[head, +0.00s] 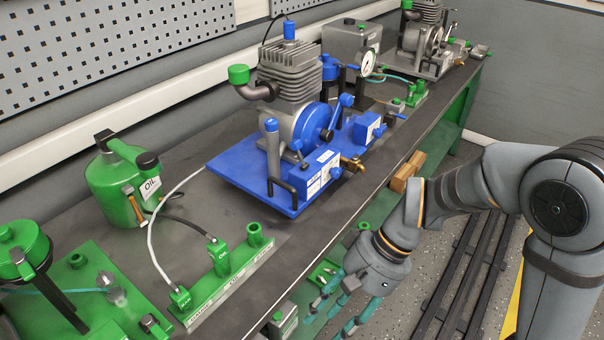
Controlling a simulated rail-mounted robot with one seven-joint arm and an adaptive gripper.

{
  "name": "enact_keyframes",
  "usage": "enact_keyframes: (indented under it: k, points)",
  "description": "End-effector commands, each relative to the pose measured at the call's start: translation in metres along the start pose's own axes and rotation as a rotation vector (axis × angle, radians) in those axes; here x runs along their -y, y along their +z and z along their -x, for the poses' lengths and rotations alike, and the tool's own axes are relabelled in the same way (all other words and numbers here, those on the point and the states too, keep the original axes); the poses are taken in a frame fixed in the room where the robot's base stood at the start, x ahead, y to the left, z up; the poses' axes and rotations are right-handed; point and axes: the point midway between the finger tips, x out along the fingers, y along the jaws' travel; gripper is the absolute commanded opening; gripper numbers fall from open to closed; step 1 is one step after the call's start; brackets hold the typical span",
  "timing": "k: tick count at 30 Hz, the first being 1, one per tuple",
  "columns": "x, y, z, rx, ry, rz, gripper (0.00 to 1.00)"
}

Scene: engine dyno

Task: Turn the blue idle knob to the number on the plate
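A blue engine rig (245,178) stands on the bench in the middle of the head view, with a grey finned engine (290,85) on it. At its front is a blue box (316,172) with white plates on its face. I cannot make out any number on them. A small blue part on the right of this box, beside a brass fitting (352,163), may be the idle knob; it is too small to be sure. My gripper (338,308) hangs in front of the bench, below and apart from the rig. Its teal fingers are spread and nothing shows between them.
A green oil can (115,187) and a green labelled hose rack (225,268) stand left of the rig. A second blue box (367,129) and a gauge (368,62) are to its right. Wooden blocks (407,170) lie by the bench's front edge.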

Motion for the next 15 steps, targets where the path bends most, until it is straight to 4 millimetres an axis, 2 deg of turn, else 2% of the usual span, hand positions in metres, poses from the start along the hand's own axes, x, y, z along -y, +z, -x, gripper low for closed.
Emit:
enact_keyframes:
  k: [2,5,11,15]
  points:
    - [0.007,-0.011,0.012,-0.012,-0.003,-0.017,0.44]
    - [0.0,-0.032,0.018,-0.008,-0.003,-0.104,0.44]
    - [-0.036,-0.085,0.02,0.025,-0.024,-0.391,0.44]
    - [-0.063,-0.119,0.017,0.055,-0.098,-0.646,0.44]
